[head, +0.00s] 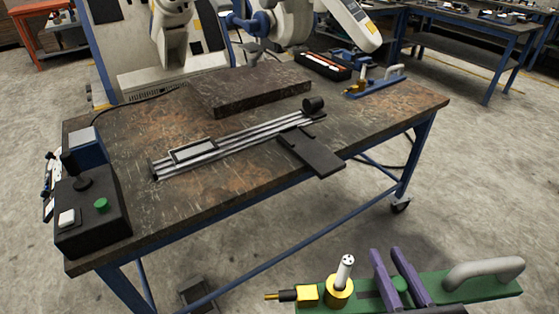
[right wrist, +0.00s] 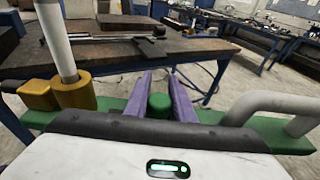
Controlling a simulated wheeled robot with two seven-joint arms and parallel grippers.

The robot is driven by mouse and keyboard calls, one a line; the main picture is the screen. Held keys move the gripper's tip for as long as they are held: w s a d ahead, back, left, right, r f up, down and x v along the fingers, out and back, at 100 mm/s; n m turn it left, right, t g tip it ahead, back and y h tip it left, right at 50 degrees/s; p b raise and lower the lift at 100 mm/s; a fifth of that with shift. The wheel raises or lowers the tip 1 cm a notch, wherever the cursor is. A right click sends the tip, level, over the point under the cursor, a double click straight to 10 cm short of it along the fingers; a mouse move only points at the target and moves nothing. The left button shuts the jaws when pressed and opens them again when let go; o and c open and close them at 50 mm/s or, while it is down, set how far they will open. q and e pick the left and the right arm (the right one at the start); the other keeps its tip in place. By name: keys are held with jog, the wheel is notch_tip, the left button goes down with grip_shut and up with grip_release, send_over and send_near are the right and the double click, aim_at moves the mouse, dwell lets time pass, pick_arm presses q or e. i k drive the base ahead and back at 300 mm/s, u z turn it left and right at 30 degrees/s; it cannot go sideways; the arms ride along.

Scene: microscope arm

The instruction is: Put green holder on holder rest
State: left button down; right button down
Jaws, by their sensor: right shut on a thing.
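The green holder (head: 452,285) is a long green bar with a grey curved handle, a yellow block and a white upright tube in a yellow collar. My right gripper (head: 388,254) has purple fingers shut on the green knob in the middle of the bar. In the right wrist view the green holder (right wrist: 118,104) lies across the fingers (right wrist: 159,80), in front of the table. It is held in the air beyond the table's near edge. A flat dark plate (head: 312,156) juts over that edge; I cannot tell whether it is the holder rest. My left gripper is not in view.
The worn table (head: 125,145) bears a metal rail (head: 235,143), a raised dark slab (head: 250,90) and a control box (head: 90,215) at left. A similar blue holder (head: 375,82) stands at the back right. Bare tabletop lies right of the rail.

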aim_at(323, 158)
jog(key=u, duration=0.25)
jog(key=i, duration=1)
